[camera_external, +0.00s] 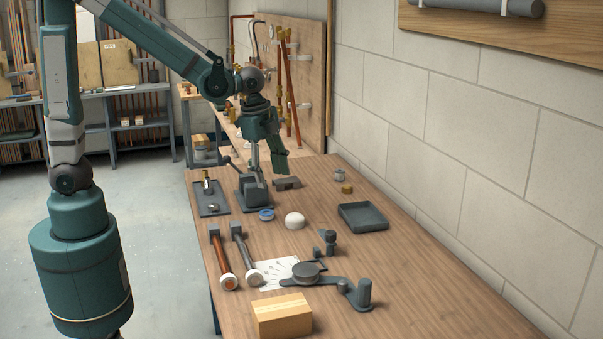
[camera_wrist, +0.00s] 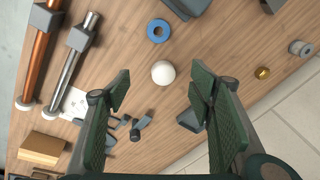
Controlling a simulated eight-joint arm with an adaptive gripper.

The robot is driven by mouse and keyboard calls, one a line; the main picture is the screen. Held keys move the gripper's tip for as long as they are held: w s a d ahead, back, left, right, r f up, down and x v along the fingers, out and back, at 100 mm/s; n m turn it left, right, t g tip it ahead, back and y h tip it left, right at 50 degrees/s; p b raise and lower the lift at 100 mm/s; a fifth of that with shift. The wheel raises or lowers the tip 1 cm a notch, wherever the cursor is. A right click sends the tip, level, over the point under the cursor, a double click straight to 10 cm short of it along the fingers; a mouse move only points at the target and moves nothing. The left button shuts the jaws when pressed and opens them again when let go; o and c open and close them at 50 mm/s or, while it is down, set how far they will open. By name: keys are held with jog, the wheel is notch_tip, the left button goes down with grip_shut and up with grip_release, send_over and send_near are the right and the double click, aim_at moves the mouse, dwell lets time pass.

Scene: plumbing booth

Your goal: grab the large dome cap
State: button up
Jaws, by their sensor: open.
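The large dome cap, a smooth white dome, sits on the wooden bench in the external view (camera_external: 294,220). In the wrist view the dome cap (camera_wrist: 163,72) lies between my finger lines, just beyond the fingertips, with nothing touching it. My gripper (camera_external: 268,158) is above the far part of the bench in the external view. In the wrist view my gripper (camera_wrist: 160,93) has its green ridged fingers spread wide, with nothing between them. The cap is fully visible in both views.
A blue ring (camera_external: 266,214) lies beside the cap. A dark tray (camera_external: 364,230) is to its right, and a brass cap (camera_external: 347,188) is behind that. A bench vice (camera_external: 252,194) stands behind the ring. Two capped pipes (camera_external: 222,260) and a wood block (camera_external: 282,316) are nearer the camera.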

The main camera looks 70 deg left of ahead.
aim_at(294, 214)
jog(key=w+d+f+m+p, duration=0.1)
jog(key=w, duration=0.1)
jog(key=w+d+f+m+g+p, duration=0.1)
jog(key=w+f, duration=0.1)
jog(key=w+d+f+m+p, duration=0.1)
jog(key=p, duration=0.1)
jog(key=shift+w+f+m+g, duration=0.3)
jog(key=shift+w+f+m, duration=0.1)
jog(key=shift+w+d+f+m+p, duration=0.3)
jog(key=shift+w+f+p, duration=0.05)
jog(key=shift+f, duration=0.3)
jog(key=shift+f, duration=0.1)
jog(key=shift+f, duration=1.3)
jog(key=shift+a+f+b, duration=0.1)
jog(key=shift+f+b, duration=0.3)
jog(key=shift+f, duration=2.2)
jog(key=shift+c, duration=0.5)
jog(key=c, duration=0.7)
